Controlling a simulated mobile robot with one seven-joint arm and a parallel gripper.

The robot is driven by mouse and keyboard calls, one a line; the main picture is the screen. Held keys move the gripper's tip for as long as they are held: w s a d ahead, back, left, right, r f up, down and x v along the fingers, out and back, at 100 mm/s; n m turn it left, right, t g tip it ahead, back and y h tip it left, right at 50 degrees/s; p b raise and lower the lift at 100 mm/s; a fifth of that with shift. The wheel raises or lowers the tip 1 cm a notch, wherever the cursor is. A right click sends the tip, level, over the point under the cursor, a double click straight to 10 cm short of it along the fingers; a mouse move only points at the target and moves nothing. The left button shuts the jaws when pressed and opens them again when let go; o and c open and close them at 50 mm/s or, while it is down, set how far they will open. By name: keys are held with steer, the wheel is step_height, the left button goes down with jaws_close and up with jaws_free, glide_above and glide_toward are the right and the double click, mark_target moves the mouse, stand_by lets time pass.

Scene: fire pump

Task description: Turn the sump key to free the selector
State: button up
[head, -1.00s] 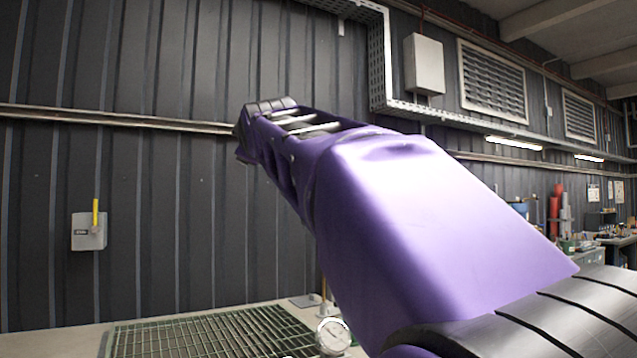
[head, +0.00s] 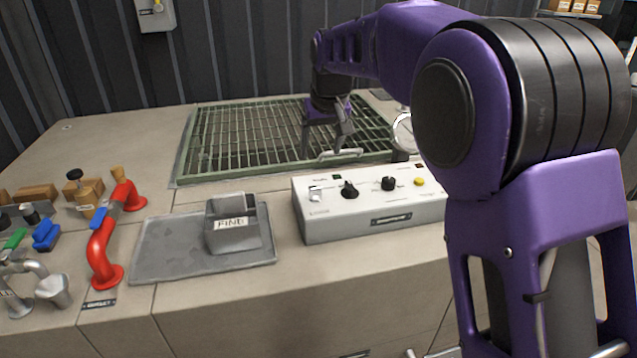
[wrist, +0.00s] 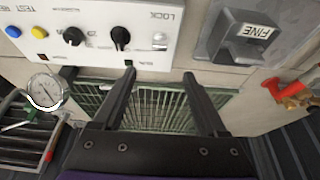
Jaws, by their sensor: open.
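A grey control box (head: 375,222) stands on the bench; its top also shows upside down in the wrist view (wrist: 140,55). A small silver lock piece (wrist: 160,41), beside the word LOCK, looks like the sump key; it is at the box's left in the head view (head: 316,193). Next to it is a black pointer knob (head: 349,190), with a second black knob (head: 388,183) farther right. I cannot tell which is the selector. My gripper (wrist: 159,74) is open and empty, fingers apart, behind the box over the grating; nothing is between them.
A grey block marked FINE (head: 232,225) sits on a dark plate left of the box. A red pipe handle (head: 104,245) and several fittings stand farther left. A green grating (head: 230,145) lies behind the box. A round gauge (head: 403,132) is at its back right.

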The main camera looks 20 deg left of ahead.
mark_target(315, 187)
steer(key=b+x, duration=0.1)
steer(key=x, duration=1.4)
steer(key=shift+w+f+b, duration=0.2)
steer(key=shift+b, duration=0.1)
jaws_close()
